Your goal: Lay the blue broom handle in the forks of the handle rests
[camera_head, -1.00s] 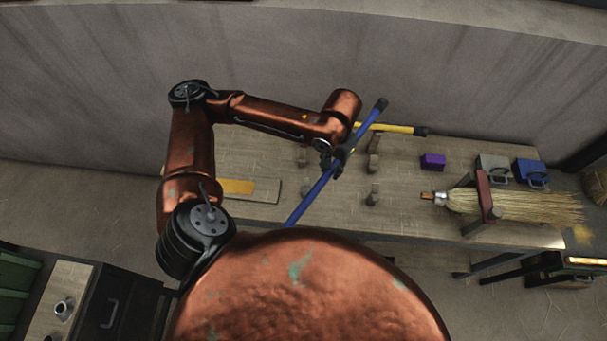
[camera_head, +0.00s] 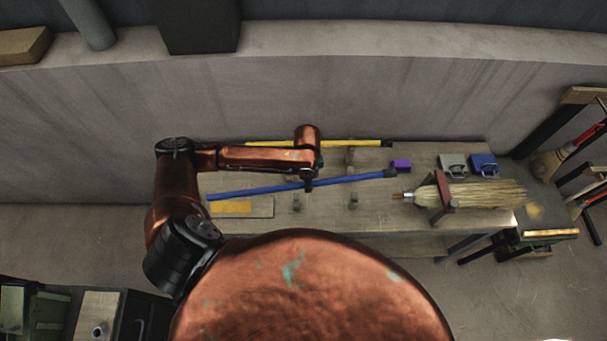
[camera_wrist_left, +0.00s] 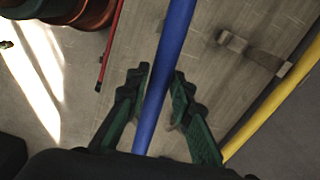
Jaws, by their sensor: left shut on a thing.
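The blue broom handle (camera_head: 257,190) is held by my left gripper (camera_head: 308,184) above the workbench. It lies nearly level across the head view, with its black-tipped end at the right slightly higher in the picture. In the left wrist view the blue handle (camera_wrist_left: 168,80) runs between the green fingers of my left gripper (camera_wrist_left: 160,95). The handle rests are short forked posts on the bench: one front post (camera_head: 297,201) and another front post (camera_head: 353,200), with a back post (camera_head: 350,156) near the yellow handle. I cannot tell whether the blue handle touches any fork. My right gripper is not in view.
A yellow handle (camera_head: 345,143) lies along the back of the bench. A straw broom head (camera_head: 485,193) sits in a red clamp (camera_head: 444,190) at the right.

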